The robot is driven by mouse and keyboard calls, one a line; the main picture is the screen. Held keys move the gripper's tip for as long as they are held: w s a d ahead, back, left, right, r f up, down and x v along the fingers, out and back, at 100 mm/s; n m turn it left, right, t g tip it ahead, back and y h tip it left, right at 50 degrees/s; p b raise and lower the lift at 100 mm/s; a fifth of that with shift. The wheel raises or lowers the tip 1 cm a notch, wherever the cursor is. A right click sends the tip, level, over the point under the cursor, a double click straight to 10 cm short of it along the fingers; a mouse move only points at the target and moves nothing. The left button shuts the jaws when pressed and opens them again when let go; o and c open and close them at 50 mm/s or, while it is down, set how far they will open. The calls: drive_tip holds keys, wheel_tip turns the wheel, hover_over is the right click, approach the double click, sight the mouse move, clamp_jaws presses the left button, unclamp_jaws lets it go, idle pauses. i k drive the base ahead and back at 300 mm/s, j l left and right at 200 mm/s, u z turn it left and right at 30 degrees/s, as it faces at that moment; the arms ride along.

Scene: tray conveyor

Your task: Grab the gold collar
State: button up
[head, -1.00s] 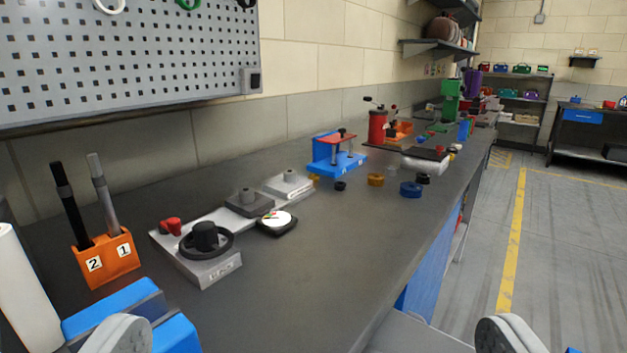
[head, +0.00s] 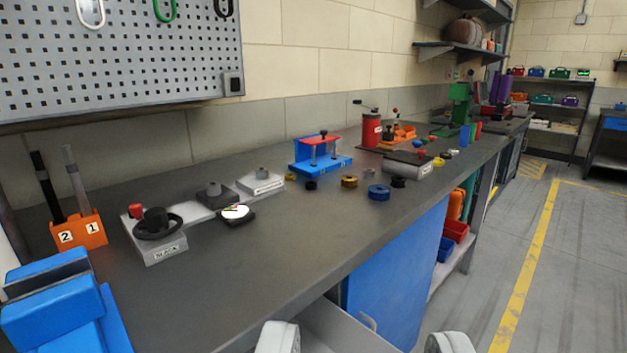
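A gold collar (head: 349,181), a short ring, lies flat on the dark bench top in the middle of the head view. A blue collar (head: 378,192) lies just right of it and a black one (head: 398,182) farther right. A smaller gold-brown piece (head: 290,177) lies to its left, beside a black ring (head: 311,185). My gripper (head: 363,340) shows only as two grey fingertips at the bottom edge. They are apart with nothing between them, well in front of the collar and not touching it.
A blue fixture with a red top (head: 319,155) stands behind the collar. A grey block with a black top (head: 408,166) is at right. A dial gauge (head: 236,212) and a handwheel unit (head: 154,236) are at left. An open drawer (head: 345,328) juts out below the bench edge.

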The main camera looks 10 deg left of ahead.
sight(289, 178)
drive_tip(key=i+l, duration=0.15)
drive_tip(key=l, duration=0.2)
drive_tip(key=i+l, duration=0.15)
drive_tip(key=l, duration=0.15)
drive_tip(key=i+l+u, duration=0.1)
drive_tip(key=l, duration=0.25)
drive_tip(key=i+l, duration=0.25)
drive_tip(key=i+l+u, duration=0.1)
drive_tip(key=l, duration=0.3)
drive_tip(key=i+l, duration=0.3)
drive_tip(key=i, duration=0.2)
drive_tip(key=i+l+u, duration=0.1)
drive_tip(key=i+l, duration=0.25)
drive_tip(key=i, duration=0.2)
drive_tip(key=i+j, duration=0.15)
drive_tip(key=i, duration=0.25)
